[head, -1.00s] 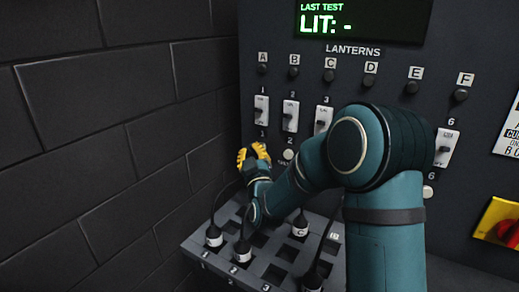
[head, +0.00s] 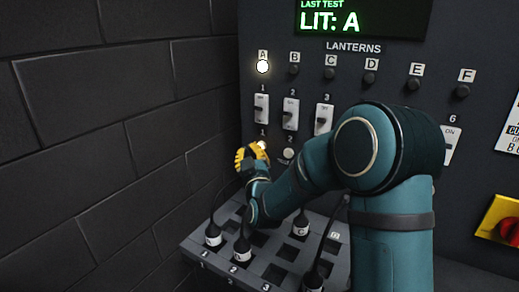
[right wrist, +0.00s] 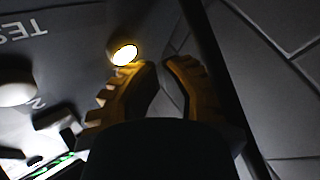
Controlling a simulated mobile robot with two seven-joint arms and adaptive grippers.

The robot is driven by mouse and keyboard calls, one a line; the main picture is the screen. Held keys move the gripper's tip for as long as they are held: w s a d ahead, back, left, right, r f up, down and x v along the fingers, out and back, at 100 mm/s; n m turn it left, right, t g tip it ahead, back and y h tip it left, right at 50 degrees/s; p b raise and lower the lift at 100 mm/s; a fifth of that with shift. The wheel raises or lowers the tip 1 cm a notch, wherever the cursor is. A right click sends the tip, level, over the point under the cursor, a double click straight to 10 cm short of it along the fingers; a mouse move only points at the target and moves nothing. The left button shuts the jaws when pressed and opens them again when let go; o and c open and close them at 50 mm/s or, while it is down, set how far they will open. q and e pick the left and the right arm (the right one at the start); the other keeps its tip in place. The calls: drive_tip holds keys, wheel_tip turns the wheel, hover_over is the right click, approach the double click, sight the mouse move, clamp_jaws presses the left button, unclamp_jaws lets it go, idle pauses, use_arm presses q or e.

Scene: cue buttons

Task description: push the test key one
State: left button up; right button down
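Test key one (head: 262,145) glows below switch 1 on the dark panel, partly hidden by my right gripper (head: 243,157). The yellow fingers are at the key's lower left in the head view; I cannot tell whether they touch it. The right wrist view shows the lit key (right wrist: 124,54) just beyond the fingertips (right wrist: 162,66), which lean together with a narrow gap and hold nothing. Lantern A (head: 263,67) is lit. The display (head: 340,20) reads LIT: A. My left gripper is not in view.
Test key two (head: 287,153) is close by on the right and unlit. Below is a sloped socket tray (head: 200,252) with black plugs and cables. Lanterns B to F are dark. A brick wall (head: 100,130) is on the left, a red knob (head: 509,232) far right.

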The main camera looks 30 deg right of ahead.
drive_tip(key=s+a+b, duration=0.1)
drive_tip(key=s+a, duration=0.2)
drive_tip(key=a, duration=0.2)
idle(0.7)
drive_tip(key=shift+a, duration=0.1)
